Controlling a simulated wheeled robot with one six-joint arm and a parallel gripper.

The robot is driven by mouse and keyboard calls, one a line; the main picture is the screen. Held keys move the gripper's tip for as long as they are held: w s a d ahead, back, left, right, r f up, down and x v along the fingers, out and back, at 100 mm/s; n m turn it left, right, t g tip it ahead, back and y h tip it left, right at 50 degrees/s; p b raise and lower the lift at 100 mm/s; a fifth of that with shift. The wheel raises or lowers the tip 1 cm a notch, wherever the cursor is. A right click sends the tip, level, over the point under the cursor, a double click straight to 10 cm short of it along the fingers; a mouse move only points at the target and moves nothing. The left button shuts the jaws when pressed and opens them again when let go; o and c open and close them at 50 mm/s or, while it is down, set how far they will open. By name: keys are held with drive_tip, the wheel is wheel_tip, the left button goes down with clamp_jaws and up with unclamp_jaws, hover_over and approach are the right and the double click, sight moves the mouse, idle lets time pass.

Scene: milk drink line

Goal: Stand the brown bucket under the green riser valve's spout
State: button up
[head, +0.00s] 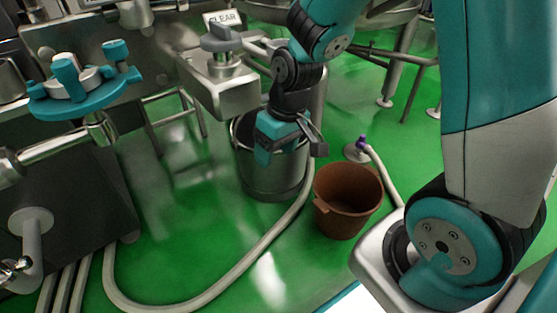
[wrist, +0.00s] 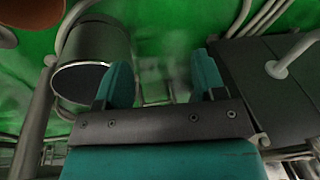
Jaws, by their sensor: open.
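The brown bucket (head: 347,200) stands upright and looks empty on the green floor, right of a steel pot. A brown edge at the top left of the wrist view (wrist: 30,14) appears to be part of it. My gripper (head: 290,150) is open and empty above the steel pot, up and left of the bucket and apart from it. Its two teal fingers stand apart in the wrist view (wrist: 163,78). A valve with a teal-blue handwheel (head: 75,85) is at the left. I cannot tell whether it is the green riser valve, and no spout is clearly visible.
The steel pot (head: 272,185) also shows in the wrist view (wrist: 92,45). A pale hose (head: 225,283) curves across the floor around it. A grey-handled valve (head: 222,45) is on the machine. A purple-topped fitting (head: 361,143) stands behind the bucket.

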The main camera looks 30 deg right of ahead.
drive_tip(key=s+a+r+n+y, duration=0.1)
drive_tip(key=s+a+r+n, duration=0.1)
drive_tip(key=s+a+r, duration=0.2)
drive_tip(key=s+a+r+n+g+y, duration=0.1)
drive_tip(key=s+a+r, duration=0.4)
drive_tip(key=s+r, duration=0.5)
drive_tip(key=shift+s+a+n, duration=0.25)
drive_tip(key=shift+s+n, duration=0.35)
drive_tip(key=shift+n, duration=0.1)
